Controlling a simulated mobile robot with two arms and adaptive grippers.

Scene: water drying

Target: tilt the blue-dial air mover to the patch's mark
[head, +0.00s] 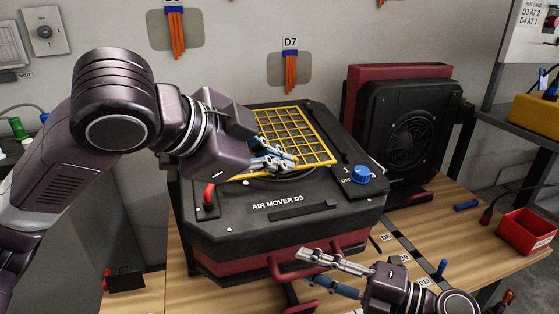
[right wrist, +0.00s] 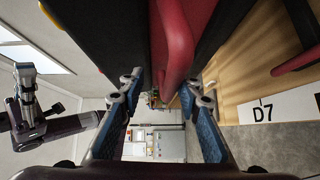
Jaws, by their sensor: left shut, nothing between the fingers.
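The blue-dial air mover (head: 245,225), labelled AIR MOVER D3, is a black and dark-red box on the bench, its yellow grille (head: 310,140) facing up. Its blue dial (head: 360,174) is at the right of the top panel, near an OFF mark. My left gripper (head: 285,160) is shut and empty over the grille; I cannot tell if it touches. A red handle bar (head: 285,272) is at the machine's front. My right gripper (head: 309,268) is open beside this bar; in the right wrist view the red bar (right wrist: 175,45) lies between the open fingers.
Another air mover (head: 410,135) stands upright behind right. Wall patches with orange strips hang above, one tagged D7 (head: 290,43). A red bin (head: 526,232) and a blue marker (head: 466,206) are on the right. Labelled marks (head: 386,238) line the bench's dark strip.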

